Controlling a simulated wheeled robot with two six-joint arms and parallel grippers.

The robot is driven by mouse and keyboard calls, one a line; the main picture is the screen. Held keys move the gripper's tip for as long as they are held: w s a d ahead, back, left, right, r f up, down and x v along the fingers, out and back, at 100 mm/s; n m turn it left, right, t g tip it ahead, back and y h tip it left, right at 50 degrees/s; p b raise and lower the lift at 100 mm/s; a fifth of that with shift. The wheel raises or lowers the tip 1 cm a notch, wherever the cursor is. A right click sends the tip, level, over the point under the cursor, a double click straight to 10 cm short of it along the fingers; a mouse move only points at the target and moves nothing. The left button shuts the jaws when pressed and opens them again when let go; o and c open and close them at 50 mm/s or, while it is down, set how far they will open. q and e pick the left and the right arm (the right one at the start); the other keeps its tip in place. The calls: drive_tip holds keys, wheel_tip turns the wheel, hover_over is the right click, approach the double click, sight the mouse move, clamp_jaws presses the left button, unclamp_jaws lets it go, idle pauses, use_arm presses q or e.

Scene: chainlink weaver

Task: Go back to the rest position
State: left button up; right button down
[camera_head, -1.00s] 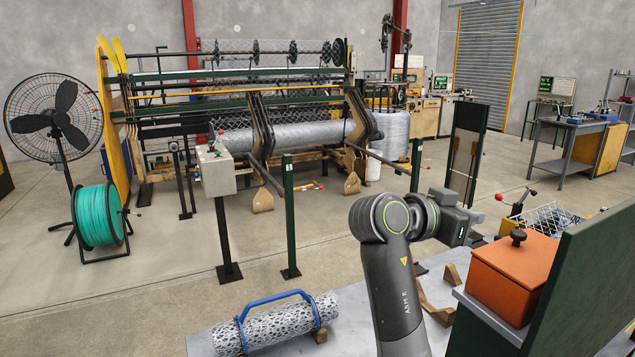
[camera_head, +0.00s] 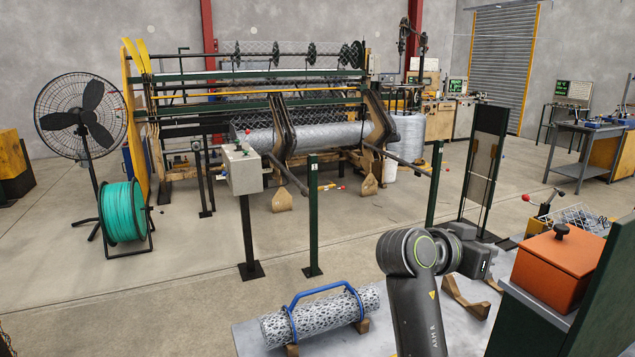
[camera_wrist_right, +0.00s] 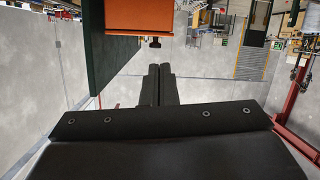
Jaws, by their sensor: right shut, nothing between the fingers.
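My right arm (camera_head: 418,310) rises from the bottom of the head view, right of centre, and bends at the wrist towards the right. Its wrist end (camera_head: 475,258) is in free air left of an orange box; the fingers are too small to make out there. In the right wrist view my right gripper (camera_wrist_right: 160,68) shows its two dark fingers side by side and closed, with nothing between them. My left arm and gripper are in neither view.
The orange lidded box (camera_head: 560,268) stands close right of my right wrist, beside a dark green panel (camera_head: 605,295). A mesh roll with a blue handle (camera_head: 325,315) lies on a grey surface. A green post (camera_head: 313,215), control box (camera_head: 242,170) and weaving machine stand beyond.

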drive_tip(key=s+d+f+n+y, duration=0.2)
drive_tip(key=s+f, duration=0.2)
drive_tip(key=f, duration=0.4)
drive_tip(key=s+d+f+n+y, duration=0.1)
drive_tip(key=s+f+n+y, duration=0.15)
drive_tip(key=f, duration=0.55)
drive_tip(key=s+d+f+n+y, duration=0.1)
drive_tip(key=s+d+f, duration=0.1)
drive_tip(key=s+f, duration=0.5)
drive_tip(key=s+a+f+n+g+y, duration=0.1)
drive_tip(key=s+f+n+y, duration=0.1)
drive_tip(key=s+f, duration=0.35)
drive_tip(key=s+a+f+n+g+y, duration=0.1)
drive_tip(key=s+a+f+y, duration=0.15)
drive_tip(key=s, duration=0.65)
drive_tip(key=s+f+n+y, duration=0.1)
drive_tip(key=s+f+n, duration=0.1)
drive_tip(key=s+f, duration=0.35)
wheel_tip(320, 180, down, 25)
drive_tip(key=s+d+g+y, duration=0.1)
drive_tip(key=s+g, duration=0.1)
drive_tip(key=s+a+f+g, duration=0.1)
drive_tip(key=s+f, duration=1.4)
drive_tip(key=shift+a, duration=0.1)
